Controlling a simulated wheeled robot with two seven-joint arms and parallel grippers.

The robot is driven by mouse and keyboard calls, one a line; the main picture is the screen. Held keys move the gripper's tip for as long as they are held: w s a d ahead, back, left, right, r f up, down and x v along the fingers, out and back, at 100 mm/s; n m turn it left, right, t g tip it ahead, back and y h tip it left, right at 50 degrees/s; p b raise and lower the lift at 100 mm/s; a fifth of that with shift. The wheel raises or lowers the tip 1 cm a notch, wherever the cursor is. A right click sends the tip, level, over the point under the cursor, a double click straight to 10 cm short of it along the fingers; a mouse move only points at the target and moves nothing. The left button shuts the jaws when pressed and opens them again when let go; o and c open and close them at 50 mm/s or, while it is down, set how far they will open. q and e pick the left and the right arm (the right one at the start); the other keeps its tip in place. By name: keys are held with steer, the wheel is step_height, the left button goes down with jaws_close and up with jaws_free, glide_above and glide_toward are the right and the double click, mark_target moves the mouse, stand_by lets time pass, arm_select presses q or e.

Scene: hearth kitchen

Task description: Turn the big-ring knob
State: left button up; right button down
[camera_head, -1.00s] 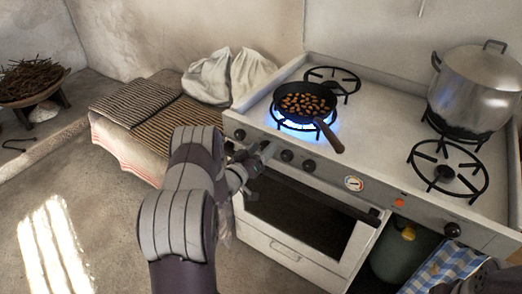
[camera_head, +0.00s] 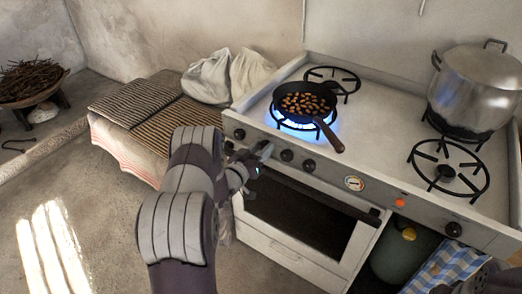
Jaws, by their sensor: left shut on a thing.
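The white stove has a row of dark knobs on its front panel. My left gripper (camera_head: 264,151) is at this panel, between the far-left knob (camera_head: 239,134) and a middle knob (camera_head: 287,155). It is shut on a knob that its fingers mostly hide. Another knob (camera_head: 309,165) is just right of the middle one, and one more knob (camera_head: 453,229) is at the far right. A blue flame (camera_head: 293,123) burns under the black pan (camera_head: 322,100) on the front-left burner.
A large lidded pot (camera_head: 475,85) stands at the right. The oven handle (camera_head: 320,195) runs below the knobs. A gas bottle (camera_head: 400,255) stands under the right side.

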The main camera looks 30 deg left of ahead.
arm_select(q)
steer(key=m+b, duration=0.2)
steer(key=m, duration=0.4)
steer(key=shift+d+f+b, duration=0.1)
steer(key=shift+f+b, duration=0.05)
steer(key=shift+b, duration=0.2)
steer(key=m+b, duration=0.3)
steer(key=m, duration=0.3)
steer(key=shift+d, duration=0.1)
steer(key=o, duration=1.1)
steer(key=shift+c, duration=0.2)
steer(key=shift+s, duration=0.1)
steer(key=s+p, duration=0.1)
steer(key=s, duration=1.1)
steer(key=shift+s+a, duration=0.3)
steer(key=shift+a, duration=0.15)
